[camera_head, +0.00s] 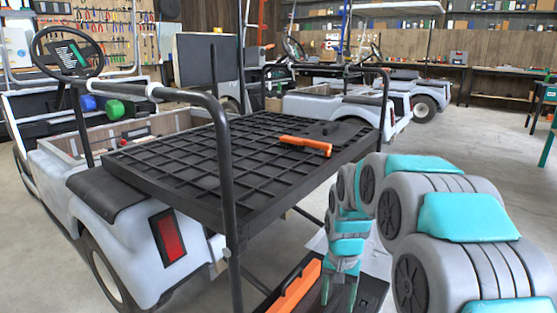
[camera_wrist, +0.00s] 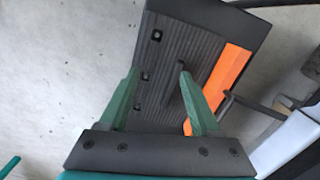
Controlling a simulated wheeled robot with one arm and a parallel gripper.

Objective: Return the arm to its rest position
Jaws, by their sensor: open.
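My arm (camera_head: 440,210), grey with teal pads, curves in from the right of the head view and bends down beside the cart's rear. My gripper (camera_head: 339,292) points down at the lower middle, behind the cart, partly cut off by the frame edge. In the wrist view my gripper (camera_wrist: 159,74) shows two green fingers apart with nothing held between them. Below them is a dark ribbed panel (camera_wrist: 200,30) with an orange strip (camera_wrist: 228,75). I cannot tell the height gap.
A cart with a black grid deck (camera_head: 215,165) and a dark upright rail (camera_head: 225,170) stands close to my arm's left. An orange-handled tool (camera_head: 305,145) lies on the deck. The orange-edged panel (camera_head: 294,287) is low behind the cart. Open floor (camera_head: 500,150) lies to the right.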

